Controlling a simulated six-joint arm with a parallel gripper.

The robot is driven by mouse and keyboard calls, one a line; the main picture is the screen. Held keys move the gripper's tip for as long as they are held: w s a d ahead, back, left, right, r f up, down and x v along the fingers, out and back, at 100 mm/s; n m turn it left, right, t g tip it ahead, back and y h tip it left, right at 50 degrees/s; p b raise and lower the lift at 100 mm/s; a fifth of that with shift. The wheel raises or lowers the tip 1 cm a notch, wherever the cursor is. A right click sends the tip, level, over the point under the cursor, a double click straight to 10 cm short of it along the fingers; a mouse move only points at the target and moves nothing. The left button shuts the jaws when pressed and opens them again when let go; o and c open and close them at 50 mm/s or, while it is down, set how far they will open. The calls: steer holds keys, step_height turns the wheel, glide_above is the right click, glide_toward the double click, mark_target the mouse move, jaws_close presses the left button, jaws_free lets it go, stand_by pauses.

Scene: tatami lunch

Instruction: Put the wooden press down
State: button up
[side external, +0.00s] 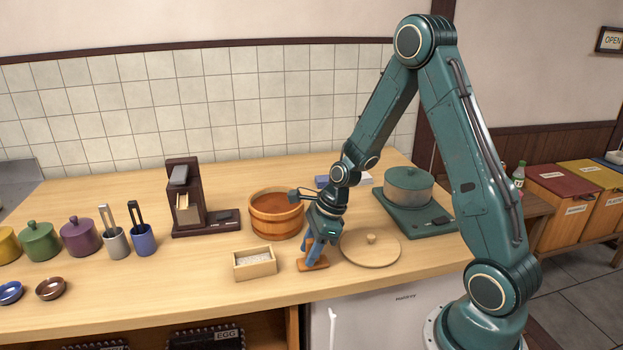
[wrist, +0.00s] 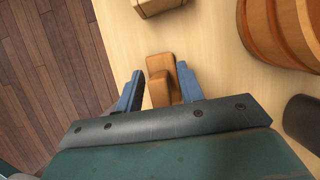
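The wooden press (side external: 315,266) is an orange-brown block with a flat base and an upright grip. In the side external view its base is at the counter's front part, between the small wooden box and the round lid; I cannot tell if it bears fully on the counter. My gripper (side external: 314,250) points down over it with its blue fingers on either side of the grip. The fingers hide part of the grip.
A small wooden box (side external: 255,272) with white contents stands to the left. A round wooden lid (side external: 347,249) lies close to the right. A wooden tub (side external: 259,228) stands behind, and a pot (side external: 408,197) sits further right. The counter's front edge is near; bare counter (side external: 190,270) lies left of the box.

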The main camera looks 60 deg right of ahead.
steer(key=v, duration=1.2)
steer(key=shift+r, duration=0.1)
stand_by(0.5)
steer(key=s+a+r+n+t+h, duration=0.1)
steer(key=s+a+r+n, duration=0.4)
steer(key=n, duration=0.8)
steer(key=s+a+r+n+t+h, duration=0.1)
steer(key=s+a+r+n, duration=0.4)
steer(key=s+n, duration=0.6)
step_height(320, 180, up, 3)
steer(key=n+h, duration=0.1)
steer(key=n, duration=0.2)
steer(key=shift+s+a, duration=0.3)
steer(key=shift+s, duration=0.05)
